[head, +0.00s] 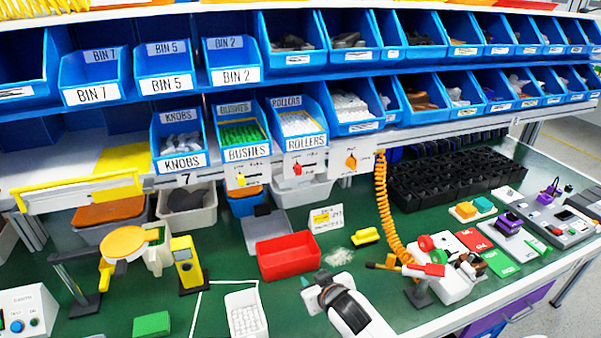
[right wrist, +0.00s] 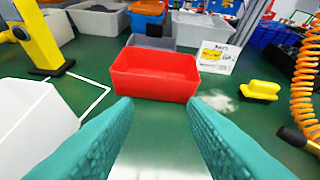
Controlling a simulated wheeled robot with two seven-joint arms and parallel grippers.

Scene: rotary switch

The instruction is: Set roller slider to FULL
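The slider panel (head: 300,165) hangs under the ROLLERS bin (head: 298,124), with a small red knob (head: 297,169). Its scale marks are too small to read in the head view. My right gripper (head: 312,290) is low over the green bench at the bottom middle, well below and in front of the panel. In the right wrist view my right gripper (right wrist: 157,104) has its teal fingers apart with nothing between them. The panel cannot be made out there. My left gripper is not in view.
A red tray (head: 287,256) stands just beyond my right gripper. An orange coiled hose (head: 382,205) hangs to the right. Similar panels with yellow (head: 241,179) and orange (head: 351,162) knobs flank the slider panel.

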